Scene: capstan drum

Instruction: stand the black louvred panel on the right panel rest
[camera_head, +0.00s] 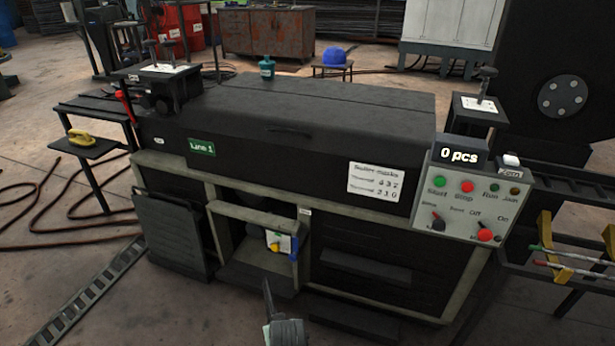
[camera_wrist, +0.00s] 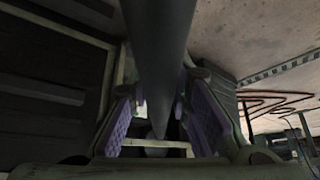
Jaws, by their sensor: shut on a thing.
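The black louvred panel (camera_head: 170,235) stands upright, leaning slightly, at the machine's front left corner in the head view. It seems to be the dark slab (camera_wrist: 224,88) right of my jaws in the wrist view. My gripper (camera_wrist: 159,118), with purple pads, appears shut on a dark rod-like thing (camera_wrist: 160,60) running between the fingers; where the pads touch it is unclear. My gripper is low in front of the machine, apart from the panel. Dark ledges (camera_head: 360,264) jut from the front at right; I cannot tell which part is the right panel rest.
The machine (camera_head: 300,110) has an open framed bay (camera_head: 255,218) in its middle front. A control box (camera_head: 470,205) juts out at right. A rack with yellow brackets (camera_head: 555,250) stands beyond it. A flat slotted strip (camera_head: 85,295) and hoses (camera_head: 60,200) lie on the floor at left.

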